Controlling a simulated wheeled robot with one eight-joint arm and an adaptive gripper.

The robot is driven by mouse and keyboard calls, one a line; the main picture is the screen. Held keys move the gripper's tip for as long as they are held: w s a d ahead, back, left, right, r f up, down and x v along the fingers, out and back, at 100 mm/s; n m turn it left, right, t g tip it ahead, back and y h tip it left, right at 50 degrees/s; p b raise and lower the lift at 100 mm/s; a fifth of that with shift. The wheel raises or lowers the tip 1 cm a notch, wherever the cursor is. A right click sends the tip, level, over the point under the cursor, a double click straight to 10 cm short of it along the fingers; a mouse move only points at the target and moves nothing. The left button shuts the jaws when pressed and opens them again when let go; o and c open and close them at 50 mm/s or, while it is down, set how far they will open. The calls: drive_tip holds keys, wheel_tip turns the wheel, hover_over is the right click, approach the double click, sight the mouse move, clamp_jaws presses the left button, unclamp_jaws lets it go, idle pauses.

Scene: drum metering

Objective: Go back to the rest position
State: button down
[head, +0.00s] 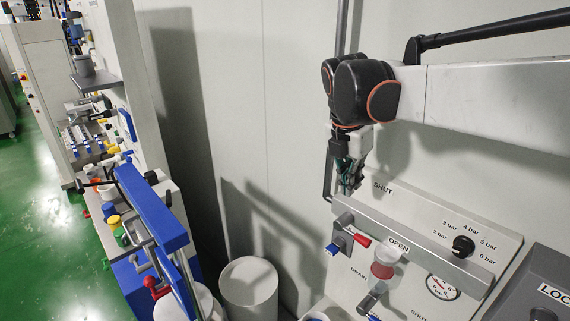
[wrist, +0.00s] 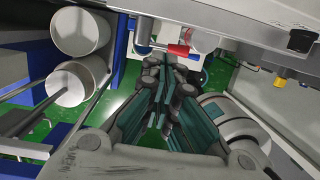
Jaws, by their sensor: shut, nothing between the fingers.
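My gripper (head: 347,188) hangs down from my arm in the head view, in front of the upper left part of the grey-white valve panel (head: 420,225). In the wrist view the teal and dark fingers of my gripper (wrist: 166,62) are together, with nothing held. The red valve handle (head: 357,236) sits just below the gripper, near the OPEN label, and appears apart from it. The red handle also shows beyond the fingertips in the wrist view (wrist: 179,50). No rest position is marked in either view.
The panel carries a black pressure knob (head: 463,246), a round gauge (head: 442,287) and a clear cup with red contents (head: 384,265). A white drum (head: 249,284) stands left of the panel. A blue beam (head: 150,207) and a cluttered bench are farther left. Green floor lies clear at far left.

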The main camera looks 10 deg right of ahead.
drive_tip(key=s+f+m+t+b, duration=0.1)
drive_tip(key=s+f+m+b, duration=0.4)
drive_tip(key=s, duration=0.4)
drive_tip(key=s+a+f+m+t+y+b, duration=0.1)
drive_tip(key=s+f+m+b, duration=0.3)
drive_tip(key=f+m+b, duration=0.6)
drive_tip(key=s+a+f+m+t+y+b, duration=0.1)
drive_tip(key=s+f+m+t+b, duration=0.3)
drive_tip(key=f+m+b, duration=0.6)
wheel_tip(320, 180, down, 10)
drive_tip(key=s+b, duration=0.1)
drive_tip(key=b, duration=0.1)
drive_tip(key=shift+s+f+b, duration=0.2)
drive_tip(key=shift+s+b, duration=0.05)
drive_tip(key=shift+b, duration=0.15)
